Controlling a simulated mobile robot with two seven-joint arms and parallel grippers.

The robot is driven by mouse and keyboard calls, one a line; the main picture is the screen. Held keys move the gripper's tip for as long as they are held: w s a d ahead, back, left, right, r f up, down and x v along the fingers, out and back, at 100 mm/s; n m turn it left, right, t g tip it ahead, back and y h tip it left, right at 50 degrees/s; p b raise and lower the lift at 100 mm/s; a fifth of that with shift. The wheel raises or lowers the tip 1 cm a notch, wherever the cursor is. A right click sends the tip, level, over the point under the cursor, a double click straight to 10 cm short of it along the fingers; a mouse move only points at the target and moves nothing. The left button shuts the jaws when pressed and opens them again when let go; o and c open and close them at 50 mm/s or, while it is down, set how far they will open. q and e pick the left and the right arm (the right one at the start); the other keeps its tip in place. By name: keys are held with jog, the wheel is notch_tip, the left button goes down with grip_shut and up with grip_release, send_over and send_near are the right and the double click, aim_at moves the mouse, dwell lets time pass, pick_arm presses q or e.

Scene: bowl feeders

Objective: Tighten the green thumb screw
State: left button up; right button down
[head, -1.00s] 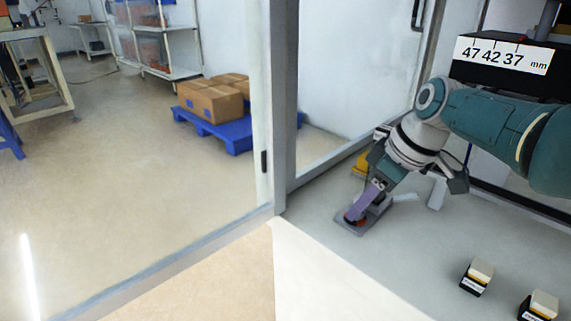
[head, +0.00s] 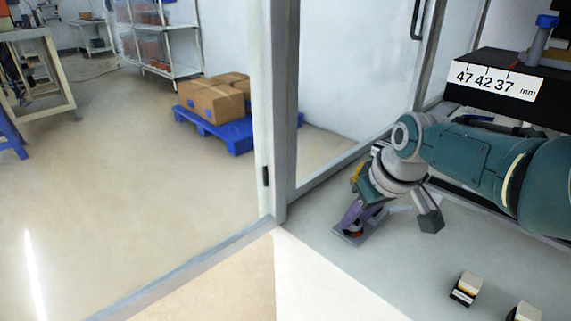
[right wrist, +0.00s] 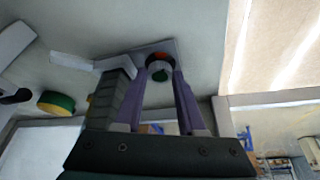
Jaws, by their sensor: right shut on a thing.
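The fingers hide the green there. My left gripper is not in view.
A yellow and green round part (right wrist: 55,103) lies on the bench near the plate. Small black-and-cream blocks (head: 467,288) stand at the front right. A black box with a number label (head: 497,82) is at the right. A frame post (head: 279,110) stands left of the bench.

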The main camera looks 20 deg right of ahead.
jog(key=m+h, duration=0.1)
jog(key=m, duration=0.1)
jog(key=shift+a+m, duration=0.15)
jog(key=shift+m, duration=0.25)
jog(key=m+h, duration=0.1)
jog(key=m, duration=0.1)
jog(key=shift+a+f+m+g, duration=0.1)
jog(key=shift+a+m+g, duration=0.05)
jog(key=shift+m+g, duration=0.2)
jog(key=m+h+b, duration=0.1)
jog(key=m+b, duration=0.1)
jog(key=m, duration=0.1)
jog(key=shift+w+f+g, duration=0.1)
jog(key=shift+w+g, duration=0.05)
jog(key=shift+g, duration=0.2)
jog(key=shift+a+m+b, duration=0.1)
jog(key=shift+m+b, duration=0.65)
jog(key=shift+m, duration=0.3)
jog(key=shift+h, duration=0.3)
jog(key=shift+g, duration=0.3)
jog(key=c, duration=0.8)
grip_release()
jog(key=shift+o, duration=0.2)
